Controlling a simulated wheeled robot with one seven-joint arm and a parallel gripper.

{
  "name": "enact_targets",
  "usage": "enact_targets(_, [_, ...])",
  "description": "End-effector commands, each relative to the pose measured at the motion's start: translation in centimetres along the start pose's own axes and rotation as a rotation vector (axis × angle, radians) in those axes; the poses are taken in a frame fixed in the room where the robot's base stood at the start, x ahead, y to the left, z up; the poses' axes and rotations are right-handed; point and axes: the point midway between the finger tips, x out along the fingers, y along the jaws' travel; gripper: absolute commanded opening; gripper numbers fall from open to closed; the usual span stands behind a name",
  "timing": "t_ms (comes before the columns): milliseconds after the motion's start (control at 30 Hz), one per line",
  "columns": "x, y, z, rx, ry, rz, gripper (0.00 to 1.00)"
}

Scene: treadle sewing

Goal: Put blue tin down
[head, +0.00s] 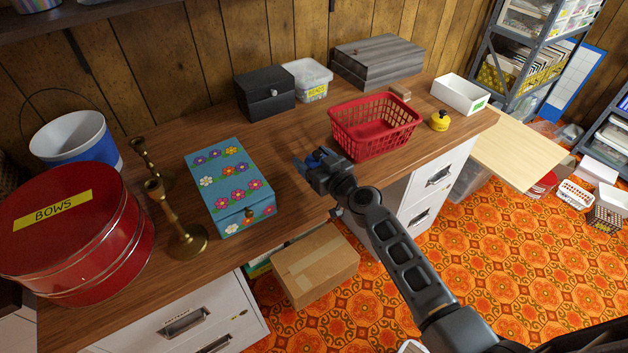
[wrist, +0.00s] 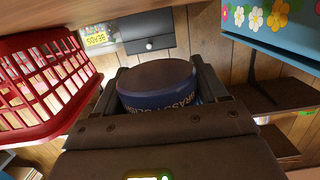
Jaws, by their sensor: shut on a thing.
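The blue tin (wrist: 158,98) is small and round, with a dark top and pale lettering on its side. It sits between the two fingers of my gripper (wrist: 157,84), which is shut on it. In the head view my gripper (head: 322,168) is over the front part of the wooden desk (head: 290,197), between the flowered box and the red basket. Only a bit of the blue tin (head: 322,156) shows there, as the gripper hides most of it. I cannot tell whether the tin touches the desktop.
The flowered box (head: 231,186) is left of my gripper and the red basket (head: 374,124) is right. A black box (head: 264,92) and a white tub (head: 307,80) stand behind. Brass candlesticks (head: 187,238) and a red tin (head: 75,235) fill the left. Bare desktop lies around my gripper.

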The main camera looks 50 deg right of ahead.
Motion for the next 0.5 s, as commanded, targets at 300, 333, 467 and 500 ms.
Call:
enact_targets(300, [0.7, 0.0, 4.1, 0.001, 0.002, 0.001, 0.38])
enact_targets(333, [0.7, 0.0, 4.4, 0.001, 0.002, 0.001, 0.38])
enact_targets(467, [0.8, 0.0, 5.1, 0.000, 0.002, 0.001, 0.38])
enact_targets(500, [0.8, 0.0, 5.1, 0.000, 0.002, 0.001, 0.38])
